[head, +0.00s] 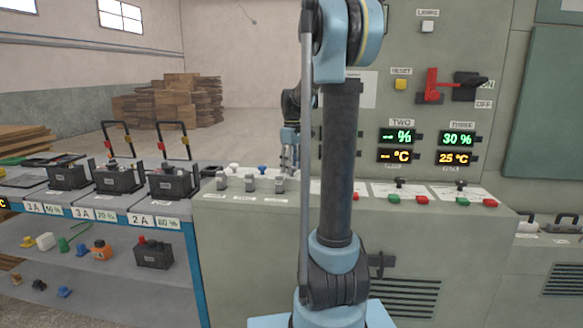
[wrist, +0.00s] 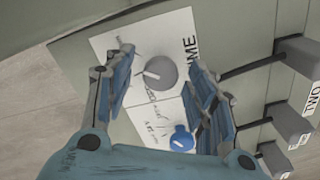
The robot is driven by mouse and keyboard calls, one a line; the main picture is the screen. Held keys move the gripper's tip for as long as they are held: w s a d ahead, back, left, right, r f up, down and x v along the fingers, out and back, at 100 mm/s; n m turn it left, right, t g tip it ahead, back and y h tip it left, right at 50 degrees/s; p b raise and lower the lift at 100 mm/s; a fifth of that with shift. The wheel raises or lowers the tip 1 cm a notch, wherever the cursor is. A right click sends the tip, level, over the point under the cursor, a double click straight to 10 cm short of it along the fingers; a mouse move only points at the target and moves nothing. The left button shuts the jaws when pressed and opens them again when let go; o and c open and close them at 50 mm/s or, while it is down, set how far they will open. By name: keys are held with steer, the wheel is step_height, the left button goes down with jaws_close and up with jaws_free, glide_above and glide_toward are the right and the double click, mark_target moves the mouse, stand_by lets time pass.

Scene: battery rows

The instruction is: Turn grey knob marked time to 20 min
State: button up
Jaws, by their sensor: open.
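The grey round knob (wrist: 160,73) sits on a white label plate (wrist: 112,43) in the wrist view, with "TIME" printed beside it. A lighter pointer mark shows on the knob's left side; the small scale text is too blurred to read. My gripper (wrist: 159,57) is open, with one finger on each side of the knob in the picture. I cannot tell whether either finger touches it. In the head view my gripper (head: 290,158) is over the console's back left part, partly behind my arm, and the grey knob cannot be made out there.
A blue knob (wrist: 181,139) sits on the plate close to my right finger. Grey levers (wrist: 300,55) stand to the right, one by a "TWO" label. In the head view, battery shelves (head: 185,222) adjoin the console (head: 235,240) at left. A red-handled switch (head: 432,88) is on the upright panel.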

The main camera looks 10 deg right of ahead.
mark_target(292, 167)
steer(key=c, duration=1.1)
steer(key=shift+m, duration=0.4)
steer(key=o, duration=1.1)
step_height(292, 167, up, 12)
